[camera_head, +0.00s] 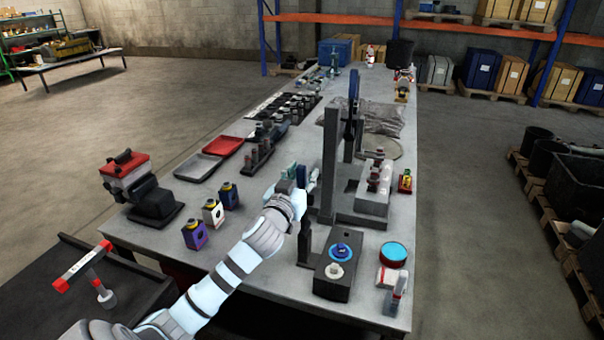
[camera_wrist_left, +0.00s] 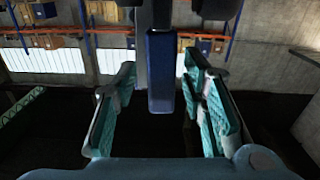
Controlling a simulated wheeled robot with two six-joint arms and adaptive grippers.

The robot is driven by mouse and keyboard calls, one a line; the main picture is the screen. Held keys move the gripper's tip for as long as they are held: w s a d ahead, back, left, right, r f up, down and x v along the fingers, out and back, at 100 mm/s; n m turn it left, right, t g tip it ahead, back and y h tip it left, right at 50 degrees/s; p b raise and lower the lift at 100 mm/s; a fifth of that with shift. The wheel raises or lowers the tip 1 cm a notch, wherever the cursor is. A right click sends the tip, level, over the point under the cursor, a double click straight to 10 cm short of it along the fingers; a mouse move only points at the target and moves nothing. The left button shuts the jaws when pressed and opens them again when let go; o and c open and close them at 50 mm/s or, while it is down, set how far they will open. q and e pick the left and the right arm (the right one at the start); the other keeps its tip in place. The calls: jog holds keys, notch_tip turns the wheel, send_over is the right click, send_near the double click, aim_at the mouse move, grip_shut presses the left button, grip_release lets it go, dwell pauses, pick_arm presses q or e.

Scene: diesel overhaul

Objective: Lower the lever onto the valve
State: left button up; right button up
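My left gripper (camera_head: 300,183) is beside the grey upright post of the stand (camera_head: 329,165), at the middle of the bench. In the left wrist view its teal-padded fingers (camera_wrist_left: 163,105) are apart, with a blue bar (camera_wrist_left: 161,72) showing between them and gaps on both sides. It looks like the lever's blue handle; whether the bar lies within the fingers' reach is unclear. Which part is the valve is unclear. My right gripper is out of view.
A dark block (camera_head: 335,283) with a blue ring and a white knob stands near the front edge. A blue-topped round tin (camera_head: 393,253) is to its right. Small bottles (camera_head: 213,213) stand left of my arm.

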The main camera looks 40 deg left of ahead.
pick_arm(q)
jog(key=shift+c, duration=0.2)
grip_shut()
